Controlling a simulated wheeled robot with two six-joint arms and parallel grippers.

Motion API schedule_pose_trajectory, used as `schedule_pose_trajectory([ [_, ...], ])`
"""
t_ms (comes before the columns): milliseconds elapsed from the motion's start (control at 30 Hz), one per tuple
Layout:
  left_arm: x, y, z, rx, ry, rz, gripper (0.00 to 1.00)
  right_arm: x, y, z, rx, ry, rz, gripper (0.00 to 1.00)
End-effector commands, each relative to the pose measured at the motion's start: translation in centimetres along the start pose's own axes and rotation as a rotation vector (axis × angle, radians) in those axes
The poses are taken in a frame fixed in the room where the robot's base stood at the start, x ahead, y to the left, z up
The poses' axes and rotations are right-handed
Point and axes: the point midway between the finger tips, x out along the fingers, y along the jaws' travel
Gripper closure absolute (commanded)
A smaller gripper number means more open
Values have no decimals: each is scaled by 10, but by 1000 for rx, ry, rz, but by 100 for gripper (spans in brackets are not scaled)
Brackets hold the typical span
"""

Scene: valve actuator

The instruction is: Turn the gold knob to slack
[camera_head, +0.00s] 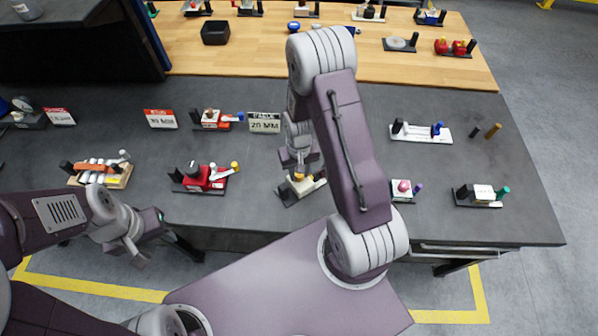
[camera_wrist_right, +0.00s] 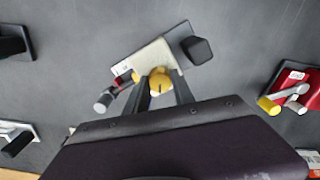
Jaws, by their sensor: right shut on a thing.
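The gold knob (camera_wrist_right: 160,81) sits on a pale block (camera_wrist_right: 152,58) on a dark base plate, and it also shows in the head view (camera_head: 299,177). My right gripper (camera_wrist_right: 159,90) is shut on the gold knob, with one finger on each side of it. A dark line shows on the knob's face. My right arm hides part of this device in the head view. My left gripper (camera_head: 139,257) is empty, off the table's front edge.
A red device with a yellow-tipped handle (camera_head: 205,179) stands to the left, and a device with a pink knob (camera_head: 402,188) to the right. Bare table surrounds the held device.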

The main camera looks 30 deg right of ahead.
Motion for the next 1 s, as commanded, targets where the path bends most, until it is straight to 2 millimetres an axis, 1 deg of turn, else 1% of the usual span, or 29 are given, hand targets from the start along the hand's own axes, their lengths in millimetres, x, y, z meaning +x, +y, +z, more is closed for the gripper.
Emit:
schedule_pose_trajectory([
  [300,0,0,0,0,0,0,64,0,0,0,-60,1,0,100],
  [1000,0,0,0,0,0,0,64,0,0,0,-66,1,0,100],
])
